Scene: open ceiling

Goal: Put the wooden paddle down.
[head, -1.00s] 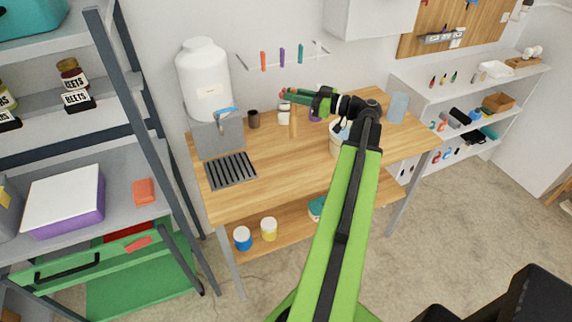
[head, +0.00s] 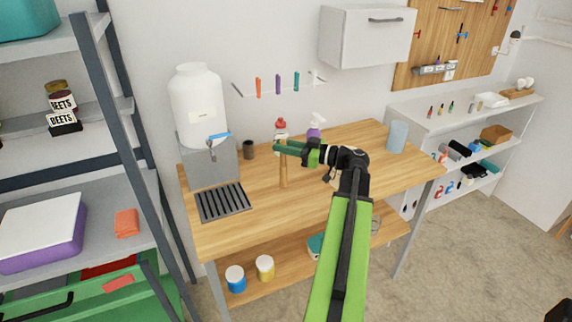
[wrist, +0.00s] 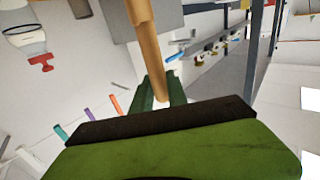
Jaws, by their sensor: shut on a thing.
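The wooden paddle (head: 283,174) is a slim tan stick, held roughly upright in the head view. My gripper (head: 281,147), with green fingers, is shut on its upper part. Its lower end shows against the wooden tabletop (head: 320,200); I cannot tell whether it touches. In the wrist view the paddle (wrist: 147,45) runs up the picture from between the green fingers (wrist: 158,92).
A large white jug (head: 197,105) stands on a grey stand behind a dark drain grate (head: 223,203). A dark cup (head: 248,150), bottles (head: 281,127) and a clear bluish tumbler (head: 397,137) are also on the table. The front middle of the tabletop is clear.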

